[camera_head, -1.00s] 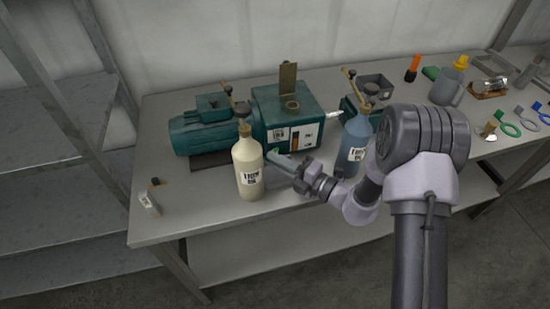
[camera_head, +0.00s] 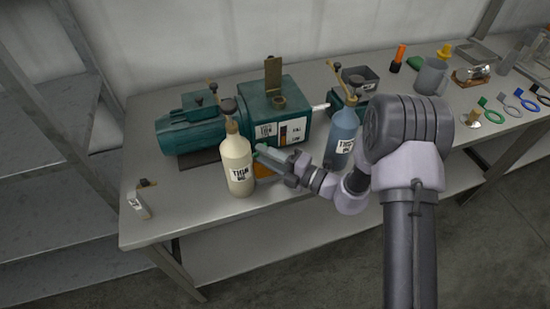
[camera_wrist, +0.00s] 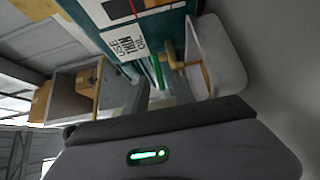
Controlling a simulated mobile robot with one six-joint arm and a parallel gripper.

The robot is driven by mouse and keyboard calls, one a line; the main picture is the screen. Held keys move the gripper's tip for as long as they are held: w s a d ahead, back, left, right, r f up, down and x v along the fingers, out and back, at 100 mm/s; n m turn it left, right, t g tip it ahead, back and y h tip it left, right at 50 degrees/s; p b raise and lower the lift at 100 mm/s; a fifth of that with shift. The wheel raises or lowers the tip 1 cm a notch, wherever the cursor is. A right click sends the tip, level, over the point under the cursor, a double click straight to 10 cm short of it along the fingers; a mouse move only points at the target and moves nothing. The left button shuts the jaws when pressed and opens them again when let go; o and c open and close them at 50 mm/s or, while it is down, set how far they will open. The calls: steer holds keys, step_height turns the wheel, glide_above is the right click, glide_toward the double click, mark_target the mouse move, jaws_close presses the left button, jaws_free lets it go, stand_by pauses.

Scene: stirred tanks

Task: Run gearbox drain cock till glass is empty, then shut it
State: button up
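The green gearbox (camera_head: 275,112) stands on the bench, with a label and a sight glass (camera_head: 283,134) on its front; the glass looks amber, its level too small to read. The drain cock's green lever (camera_wrist: 158,72) shows low on the gearbox front in the wrist view. My gripper (camera_head: 262,153) is at the gearbox's lower front; in the wrist view its fingers (camera_wrist: 160,92) stand apart on either side of the lever. An amber streak (camera_wrist: 178,58), apparently oil, runs from near the cock into a clear container (camera_wrist: 236,65). Orange also shows below my gripper in the head view (camera_head: 262,168).
A cream oil bottle (camera_head: 238,165) stands close left of my gripper and a blue bottle (camera_head: 342,138) stands to its right. A grey jug (camera_head: 430,76) and colored tags (camera_head: 490,110) lie farther right. The front left of the bench is mostly free.

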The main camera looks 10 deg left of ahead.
steer(key=p+v, duration=0.4)
steer(key=v, duration=1.3)
steer(key=shift+d, duration=0.25)
steer(key=shift+o, duration=0.2)
